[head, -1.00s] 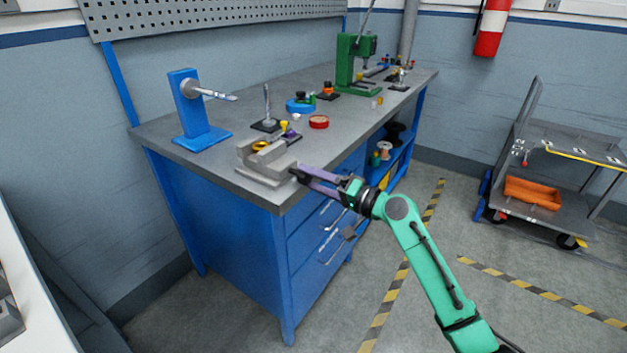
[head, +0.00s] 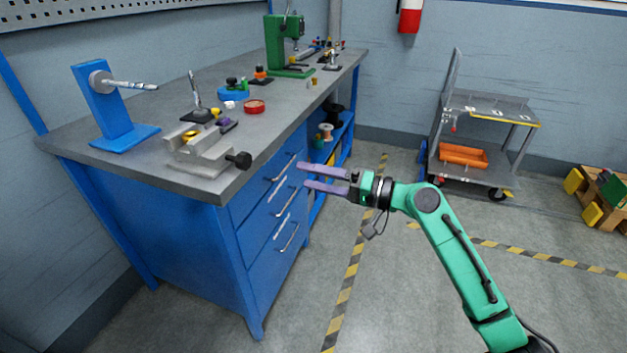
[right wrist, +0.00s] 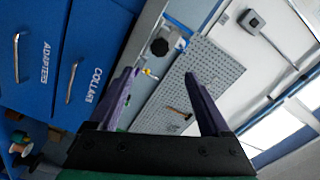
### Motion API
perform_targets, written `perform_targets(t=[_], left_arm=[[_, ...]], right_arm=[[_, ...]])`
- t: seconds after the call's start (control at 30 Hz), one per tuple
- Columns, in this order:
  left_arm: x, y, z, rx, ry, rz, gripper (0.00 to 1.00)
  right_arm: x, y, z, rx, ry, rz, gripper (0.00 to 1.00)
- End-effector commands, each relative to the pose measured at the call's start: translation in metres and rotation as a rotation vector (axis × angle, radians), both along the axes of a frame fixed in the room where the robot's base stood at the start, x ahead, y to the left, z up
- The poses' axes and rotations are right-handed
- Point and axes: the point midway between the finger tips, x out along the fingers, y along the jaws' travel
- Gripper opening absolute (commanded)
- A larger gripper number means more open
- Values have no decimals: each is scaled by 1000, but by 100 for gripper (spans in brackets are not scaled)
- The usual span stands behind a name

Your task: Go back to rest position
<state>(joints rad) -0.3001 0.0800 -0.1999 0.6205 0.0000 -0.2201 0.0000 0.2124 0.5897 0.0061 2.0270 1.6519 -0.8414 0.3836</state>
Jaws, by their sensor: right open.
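My right gripper (head: 308,178) is open and empty in the head view. Its purple fingers point left, in front of the blue drawers of the workbench and clear of them. In the right wrist view its two fingers (right wrist: 160,88) stand apart with nothing between them. A grey vise (head: 203,157) with a black knob sits at the near corner of the bench top (head: 165,115), to the left of the gripper and apart from it. My left gripper is not in view.
A blue stand with a spindle (head: 112,110), a red round dish (head: 254,106) and a green press (head: 287,45) stand on the bench. A grey cart (head: 480,185) with an orange bin (head: 463,155) stands at the back right. The floor around my right arm is clear.

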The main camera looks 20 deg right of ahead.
Motion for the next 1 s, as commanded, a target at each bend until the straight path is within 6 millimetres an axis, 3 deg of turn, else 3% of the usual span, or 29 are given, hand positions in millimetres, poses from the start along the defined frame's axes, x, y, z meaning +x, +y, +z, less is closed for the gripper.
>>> perform_targets(t=[0.23, 0.33, 0.37, 0.47, 0.57, 0.6, 0.67, 0.7, 0.77, 0.87, 0.9, 0.97, 1.0], left_arm=[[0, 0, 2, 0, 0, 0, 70], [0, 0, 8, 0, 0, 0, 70], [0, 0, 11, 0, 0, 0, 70], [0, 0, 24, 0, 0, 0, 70], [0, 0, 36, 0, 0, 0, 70], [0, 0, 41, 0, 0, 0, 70], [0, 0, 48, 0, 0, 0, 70], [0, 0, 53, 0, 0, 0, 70], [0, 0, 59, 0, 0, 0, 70], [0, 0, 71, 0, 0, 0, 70], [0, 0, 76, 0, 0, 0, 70], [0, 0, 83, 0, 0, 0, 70], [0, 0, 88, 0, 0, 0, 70]], right_arm=[[2, -2, -2, -2, 5, -9, 81], [17, -17, -28, -26, 43, -77, 81], [23, -26, -43, -41, 64, -114, 81], [38, -61, -117, -135, 161, -258, 81], [29, -97, -206, -282, 269, -382, 81], [18, -109, -241, -352, 309, -416, 81], [-5, -125, -291, -463, 371, -451, 81], [-24, -134, -323, -541, 410, -462, 81], [-60, -144, -368, -663, 466, -460, 81], [-131, -154, -431, -873, 543, -405, 81], [-163, -156, -452, -957, 569, -363, 81], [-214, -155, -479, -1078, 597, -282, 81], [-250, -152, -494, -1153, 611, -215, 81]])
